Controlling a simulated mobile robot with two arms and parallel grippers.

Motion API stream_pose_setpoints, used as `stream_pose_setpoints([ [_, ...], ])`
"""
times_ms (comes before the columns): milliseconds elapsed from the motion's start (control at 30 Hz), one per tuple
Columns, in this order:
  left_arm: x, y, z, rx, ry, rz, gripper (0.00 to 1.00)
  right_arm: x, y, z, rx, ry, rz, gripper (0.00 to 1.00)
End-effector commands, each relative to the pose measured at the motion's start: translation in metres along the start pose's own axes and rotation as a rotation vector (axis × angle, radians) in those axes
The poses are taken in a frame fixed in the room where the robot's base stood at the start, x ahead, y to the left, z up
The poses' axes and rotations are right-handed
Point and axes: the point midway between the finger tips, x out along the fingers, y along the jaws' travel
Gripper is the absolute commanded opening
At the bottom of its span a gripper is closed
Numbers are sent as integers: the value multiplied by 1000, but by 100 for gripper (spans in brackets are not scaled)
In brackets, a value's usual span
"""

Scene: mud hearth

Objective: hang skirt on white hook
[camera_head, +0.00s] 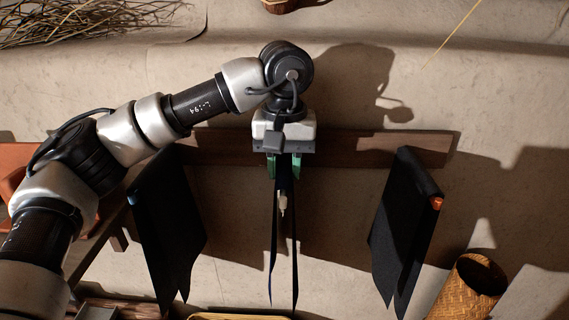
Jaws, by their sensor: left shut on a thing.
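My left gripper (284,165), with green fingertips, is in front of the wooden rail, at the middle of the picture. It is shut on a dark skirt (274,235), which hangs below the fingers as two narrow strips, seen nearly edge-on. A small cream-white tip, likely the white hook (282,204), shows between the two strips, just below the fingers. I cannot tell whether the skirt rests on it. My right gripper is not in view.
Dark cloths hang at left (168,230) and right (403,225) of the wooden rail (350,149). An orange hook tip (437,203) shows at the right cloth. A woven basket (469,286) stands at lower right. Dry twigs (70,22) lie at upper left.

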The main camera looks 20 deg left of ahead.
Motion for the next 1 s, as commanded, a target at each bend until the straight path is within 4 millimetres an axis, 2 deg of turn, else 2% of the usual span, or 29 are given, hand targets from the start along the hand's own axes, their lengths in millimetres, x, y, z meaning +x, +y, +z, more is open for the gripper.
stream_pose_setpoints([
  [67,-1,0,0,0,1,1,11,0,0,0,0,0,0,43],
  [100,-1,0,0,0,1,1,29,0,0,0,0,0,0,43],
  [300,-1,0,0,0,0,0,57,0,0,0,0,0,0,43],
  [567,0,0,0,0,-1,-1,57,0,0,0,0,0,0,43],
  [667,-6,0,0,0,1,1,57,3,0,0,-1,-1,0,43],
  [767,-20,0,0,-1,2,1,57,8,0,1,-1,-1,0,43],
  [933,-56,1,0,-1,3,3,57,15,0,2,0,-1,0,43],
  [1000,-74,0,0,-1,5,1,57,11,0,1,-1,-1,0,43],
])
